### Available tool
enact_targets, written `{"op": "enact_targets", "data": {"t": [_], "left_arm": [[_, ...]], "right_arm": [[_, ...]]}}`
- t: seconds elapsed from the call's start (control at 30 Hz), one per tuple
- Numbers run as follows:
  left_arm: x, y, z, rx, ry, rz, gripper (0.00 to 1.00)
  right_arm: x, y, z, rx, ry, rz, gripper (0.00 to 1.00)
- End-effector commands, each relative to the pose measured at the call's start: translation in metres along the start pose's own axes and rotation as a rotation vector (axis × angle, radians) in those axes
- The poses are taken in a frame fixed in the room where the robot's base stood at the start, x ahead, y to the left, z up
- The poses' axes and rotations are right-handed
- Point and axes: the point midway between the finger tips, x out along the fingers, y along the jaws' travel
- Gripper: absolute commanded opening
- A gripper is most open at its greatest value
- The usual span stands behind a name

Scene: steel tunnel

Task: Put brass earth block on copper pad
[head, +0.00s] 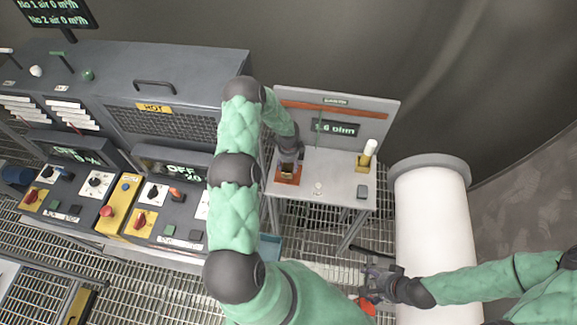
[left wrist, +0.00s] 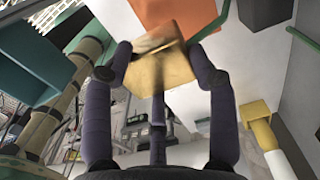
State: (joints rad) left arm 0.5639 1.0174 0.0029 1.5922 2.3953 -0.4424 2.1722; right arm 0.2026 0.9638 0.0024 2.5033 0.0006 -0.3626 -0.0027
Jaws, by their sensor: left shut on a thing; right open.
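The brass earth block (left wrist: 155,72) is a gold-coloured block between the fingers of my left gripper (left wrist: 160,70), which is shut on it. In the head view my left gripper (head: 288,160) points down over the copper pad (head: 295,180) on the grey bench. The block shows only as a small patch under the fingers there. The orange pad also shows just beyond the block in the left wrist view (left wrist: 180,12). I cannot tell whether block and pad touch. My right gripper (head: 372,284) is open, low beside the white pipe.
The bench (head: 330,190) has a back panel with a "16 ohm" display (head: 335,128). A brass holder with a white cylinder (head: 367,158) and a small dark box (head: 361,192) stand at its right. Grey control cabinets (head: 150,100) fill the left. A thick white pipe (head: 432,230) stands right.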

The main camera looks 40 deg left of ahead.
Motion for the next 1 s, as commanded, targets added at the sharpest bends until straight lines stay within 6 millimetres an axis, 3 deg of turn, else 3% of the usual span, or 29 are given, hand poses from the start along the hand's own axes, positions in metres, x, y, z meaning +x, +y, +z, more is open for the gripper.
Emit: {"op": "enact_targets", "data": {"t": [0.23, 0.57, 0.8, 1.0], "left_arm": [[0.030, -0.024, 0.004, -0.002, -0.001, -0.004, 0.04], [0.042, -0.035, 0.006, -0.002, 0.000, -0.004, 0.04], [0.072, -0.036, 0.005, -0.001, 0.001, -0.003, 0.04], [0.072, -0.036, 0.006, -0.001, 0.000, -0.004, 0.04]], "right_arm": [[0.010, 0.004, -0.001, 0.000, 0.000, 0.000, 0.81], [0.023, 0.008, -0.001, 0.000, 0.000, 0.000, 0.81], [0.037, 0.013, -0.001, 0.000, 0.000, 0.000, 0.81], [0.036, 0.013, -0.001, 0.000, 0.000, 0.000, 0.81]]}}
